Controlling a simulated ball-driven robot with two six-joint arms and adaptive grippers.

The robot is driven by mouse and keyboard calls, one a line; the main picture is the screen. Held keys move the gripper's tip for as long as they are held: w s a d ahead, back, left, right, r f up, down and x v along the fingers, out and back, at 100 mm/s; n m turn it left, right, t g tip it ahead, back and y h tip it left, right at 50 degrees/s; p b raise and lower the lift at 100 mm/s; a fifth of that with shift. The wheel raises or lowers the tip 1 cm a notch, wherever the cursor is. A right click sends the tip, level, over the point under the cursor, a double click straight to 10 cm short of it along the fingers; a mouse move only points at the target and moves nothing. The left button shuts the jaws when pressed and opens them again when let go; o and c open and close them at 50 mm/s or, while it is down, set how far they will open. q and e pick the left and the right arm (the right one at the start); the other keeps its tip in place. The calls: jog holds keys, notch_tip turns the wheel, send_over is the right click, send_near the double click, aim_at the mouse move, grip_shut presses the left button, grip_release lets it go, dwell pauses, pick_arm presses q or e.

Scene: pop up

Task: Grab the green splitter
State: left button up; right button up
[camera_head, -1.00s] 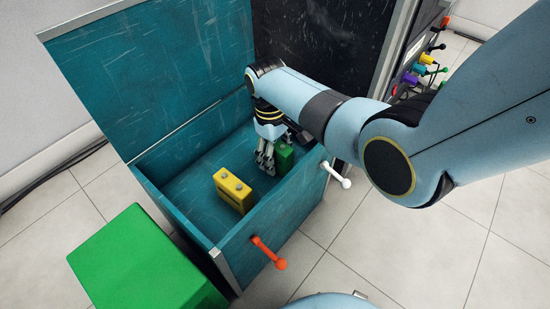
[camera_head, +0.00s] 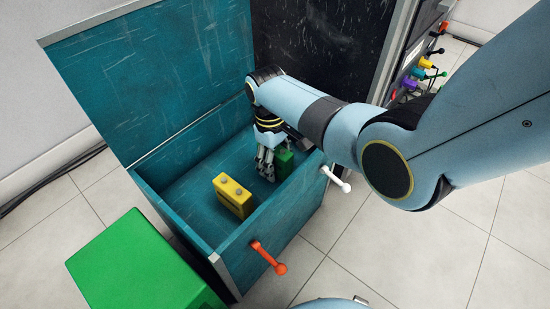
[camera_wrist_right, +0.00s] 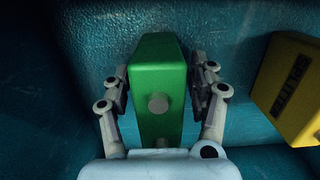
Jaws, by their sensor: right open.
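The green splitter (camera_head: 284,164) is a small green block standing inside the teal box, near its right wall. My right gripper (camera_head: 266,164) reaches down into the box at the splitter's left side in the head view. In the right wrist view, the green splitter (camera_wrist_right: 158,85) stands between the two open fingers of my right gripper (camera_wrist_right: 160,92), with a round grey knob on its near face. A narrow dark gap shows on each side, though contact is hard to tell. My left gripper is not in view.
A yellow splitter (camera_head: 233,195) stands in the box left of the green one; it also shows in the wrist view (camera_wrist_right: 290,90). The teal box (camera_head: 235,250) has an orange handle (camera_head: 268,257) and a white handle (camera_head: 336,179) outside. A large green box (camera_head: 135,265) stands at lower left.

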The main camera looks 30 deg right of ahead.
grip_shut()
dwell(0.3)
